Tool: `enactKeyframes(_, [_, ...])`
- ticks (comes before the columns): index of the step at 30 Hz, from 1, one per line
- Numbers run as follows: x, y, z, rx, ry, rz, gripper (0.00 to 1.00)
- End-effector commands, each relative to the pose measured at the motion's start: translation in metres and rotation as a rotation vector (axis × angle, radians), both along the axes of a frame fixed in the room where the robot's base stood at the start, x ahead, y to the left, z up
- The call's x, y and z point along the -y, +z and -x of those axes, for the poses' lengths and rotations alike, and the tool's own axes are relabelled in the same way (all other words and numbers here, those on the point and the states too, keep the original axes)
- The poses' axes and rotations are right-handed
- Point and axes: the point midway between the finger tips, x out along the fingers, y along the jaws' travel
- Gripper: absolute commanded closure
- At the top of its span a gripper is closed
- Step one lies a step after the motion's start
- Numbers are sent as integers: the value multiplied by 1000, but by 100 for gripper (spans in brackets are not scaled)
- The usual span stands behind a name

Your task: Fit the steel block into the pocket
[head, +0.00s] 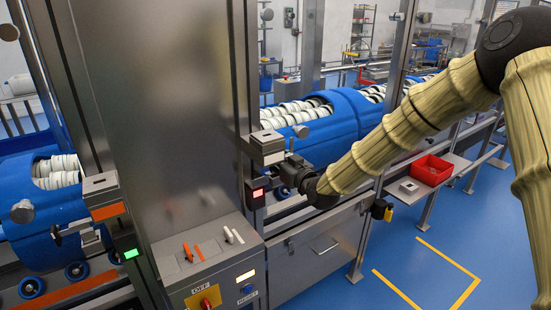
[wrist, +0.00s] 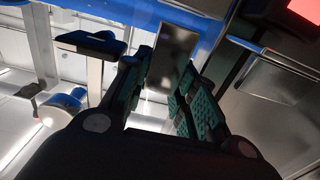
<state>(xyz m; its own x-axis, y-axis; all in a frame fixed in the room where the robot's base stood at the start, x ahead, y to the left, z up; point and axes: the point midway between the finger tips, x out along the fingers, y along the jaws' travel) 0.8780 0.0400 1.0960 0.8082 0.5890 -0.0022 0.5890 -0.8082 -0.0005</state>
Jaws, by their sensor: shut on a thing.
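In the wrist view a grey steel block (wrist: 173,52) sits between the two teal-padded fingers of my gripper (wrist: 168,88), which is shut on it. In the head view my gripper (head: 285,171) is at the right post, just below and beside a steel housing (head: 267,143) with a small dark opening on top. Which part there is the held block is hard to tell. A similar housing (head: 100,183) with an orange bar under it is on the left post. The inside of the pocket is not visible, and I cannot tell whether block and pocket touch.
A red-lit indicator (head: 258,194) is just below my gripper; a green one (head: 130,253) is at the left. Blue tubs (head: 330,140) stand behind. A console (head: 212,270) is in front. A red bin (head: 432,170) and a small grey piece (head: 408,187) sit on a shelf at right.

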Motion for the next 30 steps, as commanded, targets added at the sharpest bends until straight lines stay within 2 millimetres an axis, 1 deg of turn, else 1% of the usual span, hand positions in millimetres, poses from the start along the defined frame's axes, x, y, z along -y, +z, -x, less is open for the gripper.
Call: enactKeyframes(30, [0, -19, 0, 0, 0, 0, 100])
